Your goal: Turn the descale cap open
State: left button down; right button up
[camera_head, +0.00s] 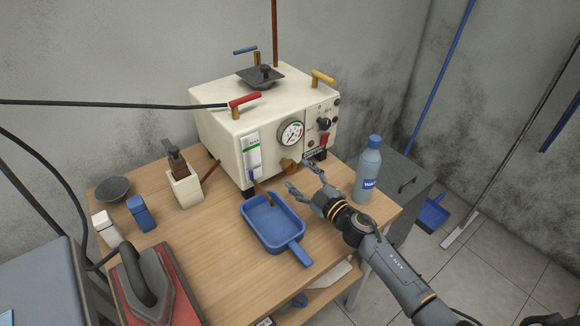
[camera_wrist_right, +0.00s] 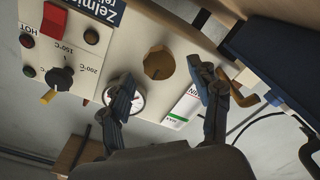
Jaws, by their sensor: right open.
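The white boiler machine (camera_head: 222,133) stands at the back of the wooden table. A brass cap, apparently the descale cap (camera_head: 287,165), sits low on its front, below the pressure gauge. My right gripper (camera_head: 299,175) is open and empty just in front of the cap. In the right wrist view its fingers (camera_wrist_right: 163,75) spread either side of the cap, apart from it. A blue tray with a handle (camera_head: 272,224) lies below the cap. My left gripper is not in view.
A blue water bottle (camera_head: 368,172) stands close to the right of my right gripper. A dial (camera_head: 324,123) and red switch are on the front panel. An iron (camera_head: 153,278) and a small bin (camera_head: 184,188) are to the left.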

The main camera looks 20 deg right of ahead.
aim_at(292, 169)
jog(key=x, duration=0.3)
jog(key=shift+w+a, duration=0.15)
jog(key=shift+w, duration=0.25)
jog(key=shift+w+a, duration=0.2)
jog(key=shift+w, duration=0.2)
jog(key=c, duration=1.2)
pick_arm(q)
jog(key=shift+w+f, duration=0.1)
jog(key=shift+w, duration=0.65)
